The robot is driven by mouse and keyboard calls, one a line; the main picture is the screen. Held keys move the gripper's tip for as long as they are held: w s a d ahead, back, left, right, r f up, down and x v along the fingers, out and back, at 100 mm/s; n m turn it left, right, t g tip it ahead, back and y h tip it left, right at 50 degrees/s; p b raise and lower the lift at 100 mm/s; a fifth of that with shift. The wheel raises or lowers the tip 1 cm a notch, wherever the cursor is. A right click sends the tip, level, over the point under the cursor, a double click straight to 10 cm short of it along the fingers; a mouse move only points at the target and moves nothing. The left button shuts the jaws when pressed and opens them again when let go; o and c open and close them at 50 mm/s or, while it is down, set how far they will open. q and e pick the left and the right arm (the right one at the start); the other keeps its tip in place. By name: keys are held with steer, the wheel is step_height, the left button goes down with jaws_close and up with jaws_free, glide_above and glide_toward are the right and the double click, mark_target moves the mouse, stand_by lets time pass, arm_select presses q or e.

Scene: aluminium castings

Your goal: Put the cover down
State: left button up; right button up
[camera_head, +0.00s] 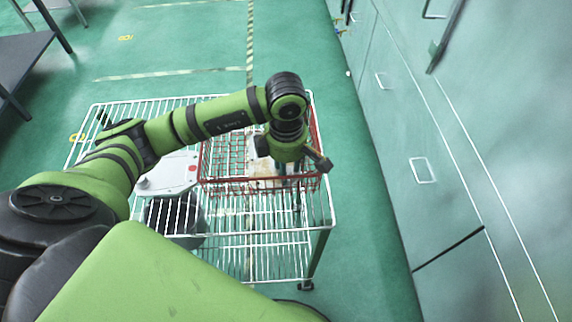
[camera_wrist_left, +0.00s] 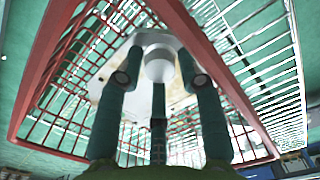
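My left gripper (camera_head: 290,172) points down into the red wire basket (camera_head: 204,170) on the cart. In the left wrist view its three dark green fingers (camera_wrist_left: 160,62) close in around a pale cover (camera_wrist_left: 152,40) with a short round boss facing the camera. The fingertips appear to be against the cover's sides. In the head view a whitish, brown-stained part (camera_head: 264,170) shows beside the fingers inside the basket; the gripper hides some of it. I cannot tell whether the cover touches the basket floor. My right gripper is not in view.
A white wire cart (camera_head: 285,238) carries the basket. A pale grey casting (camera_head: 168,175) lies left of the basket, and a dark round object (camera_head: 172,216) shows through the wires. Green cabinets (camera_head: 440,150) line the right; a dark table (camera_head: 22,60) stands far left. Open green floor lies behind.

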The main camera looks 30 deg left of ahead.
arm_select(q)
steer(key=shift+r, duration=0.2)
step_height(320, 180, up, 12)
steer(key=b, duration=0.2)
steer(key=shift+f, duration=0.1)
stand_by(0.3)
